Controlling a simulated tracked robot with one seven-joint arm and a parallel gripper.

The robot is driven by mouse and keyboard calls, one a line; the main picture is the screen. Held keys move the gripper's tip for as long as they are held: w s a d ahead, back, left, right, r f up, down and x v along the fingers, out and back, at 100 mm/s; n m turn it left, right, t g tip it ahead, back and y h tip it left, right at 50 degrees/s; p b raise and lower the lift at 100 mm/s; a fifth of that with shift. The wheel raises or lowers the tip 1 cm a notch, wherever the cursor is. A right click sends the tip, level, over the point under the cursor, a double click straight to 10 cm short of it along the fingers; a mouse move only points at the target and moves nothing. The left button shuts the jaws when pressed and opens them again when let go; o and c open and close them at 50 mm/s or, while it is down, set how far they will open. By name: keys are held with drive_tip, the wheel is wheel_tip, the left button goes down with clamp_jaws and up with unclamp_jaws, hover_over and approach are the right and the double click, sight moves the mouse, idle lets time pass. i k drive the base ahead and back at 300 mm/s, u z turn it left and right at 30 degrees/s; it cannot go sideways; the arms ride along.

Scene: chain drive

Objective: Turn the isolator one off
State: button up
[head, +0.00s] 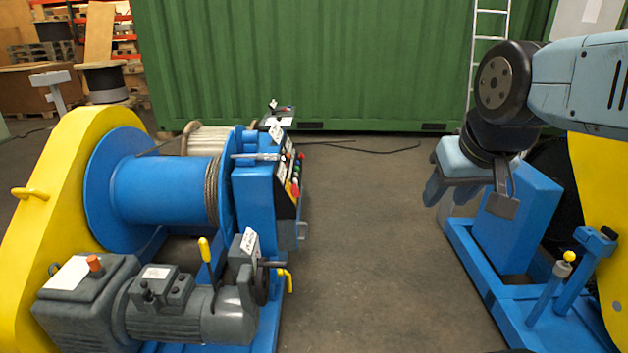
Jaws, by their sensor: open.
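A blue drum machine with a blue control box (258,196) stands at the left. A dark panel on the box's right side carries small buttons and a red-and-yellow rotary switch (294,189), which looks like an isolator. The panel is seen at a steep angle, so its labels and the switch's position cannot be read. My gripper (468,200) hangs open and empty at the right, well apart from the panel, in front of a second blue machine (520,220).
A grey motor (175,310), a yellow lever (205,252) and a yellow guard (45,225) belong to the left machine. The floor (375,250) between the machines is clear. A green container (335,65) and ladder (474,60) stand behind.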

sight(294, 190)
drive_tip(key=u, duration=0.05)
drive_tip(key=i, duration=1.1)
drive_tip(key=u, duration=0.4)
